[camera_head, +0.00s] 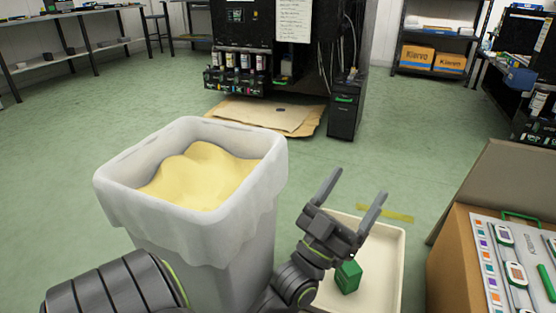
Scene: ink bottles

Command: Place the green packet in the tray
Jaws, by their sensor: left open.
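The green packet (348,278) shows within the outline of the cream tray (390,262) at the lower middle right. It appears to rest on the tray floor, and its upper edge meets my left gripper's wrist in the picture. My left gripper (356,188) is open, with its two fingers spread and pointing up and away, and nothing between them. It covers the tray's left and far parts, and the packet lies below its fingers in the picture. My right gripper is not in view.
A white lined bin (215,240) with yellow powder stands left of the tray. A cardboard box (455,250) with instruments on top stands at the right. A dark machine with ink bottles (245,61) stands at the back. Green floor between is mostly clear.

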